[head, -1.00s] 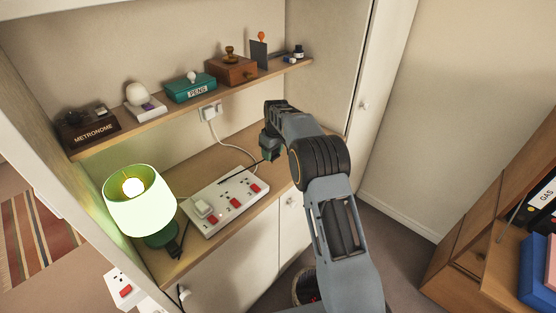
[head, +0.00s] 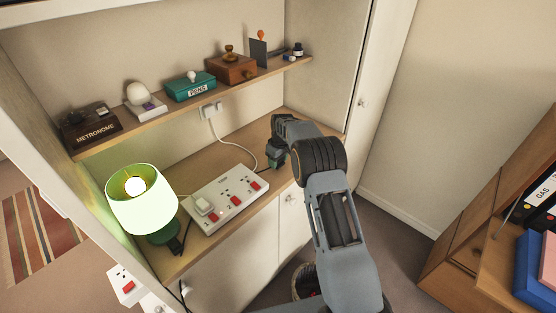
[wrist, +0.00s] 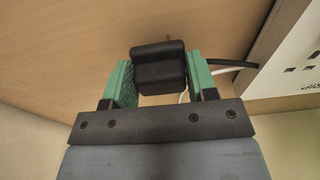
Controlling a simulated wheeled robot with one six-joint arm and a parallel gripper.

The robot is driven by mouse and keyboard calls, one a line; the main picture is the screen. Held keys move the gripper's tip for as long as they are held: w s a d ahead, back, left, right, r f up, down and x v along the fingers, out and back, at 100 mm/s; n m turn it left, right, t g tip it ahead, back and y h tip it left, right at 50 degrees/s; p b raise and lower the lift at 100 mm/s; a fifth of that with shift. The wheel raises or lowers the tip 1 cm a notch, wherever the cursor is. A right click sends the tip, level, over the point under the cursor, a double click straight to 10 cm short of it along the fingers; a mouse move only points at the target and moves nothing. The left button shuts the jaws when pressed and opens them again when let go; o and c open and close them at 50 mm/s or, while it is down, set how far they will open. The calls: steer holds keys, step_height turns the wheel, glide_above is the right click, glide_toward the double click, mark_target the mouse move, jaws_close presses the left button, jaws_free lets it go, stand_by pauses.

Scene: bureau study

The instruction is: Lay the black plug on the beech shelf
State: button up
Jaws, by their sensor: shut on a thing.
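My gripper (head: 275,163) is at the right part of the lower wooden shelf board (head: 262,138), right of the power strip. In the wrist view my gripper (wrist: 160,82) has its green fingers shut on the black plug (wrist: 158,66), one finger on each side. A black cable runs from beside the plug to the right. The plug is over the wooden surface; whether it touches it I cannot tell. In the head view the gripper hides the plug. An upper wooden shelf (head: 132,130) runs along the wall above; I cannot tell which board is the beech one.
A white power strip (head: 229,201) with red switches lies left of my gripper, with a lit green lamp (head: 142,205) farther left. The upper shelf holds a metronome box (head: 90,128), a teal pens box (head: 191,88) and a wooden box (head: 231,69). A white cable runs behind my gripper.

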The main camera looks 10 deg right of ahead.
mark_target(281, 165)
steer(key=shift+f, duration=0.1)
steer(key=o, duration=0.9)
steer(key=shift+o, duration=0.2)
step_height(281, 165, up, 13)
steer(key=s+b, duration=0.2)
steer(key=s+r+m+t, duration=0.1)
steer(key=s+r+m, duration=0.1)
steer(key=s+r, duration=0.7)
steer(key=s+f+m+t, duration=0.1)
steer(key=s+f+m, duration=0.1)
steer(key=s, duration=1.1)
steer(key=s+f+m+t, duration=0.1)
steer(key=s+f+m, duration=0.1)
steer(key=s, duration=1)
steer(key=shift+s+f+m+h, duration=0.25)
steer(key=shift+s+m+h, duration=0.1)
steer(key=shift+m+h, duration=0.05)
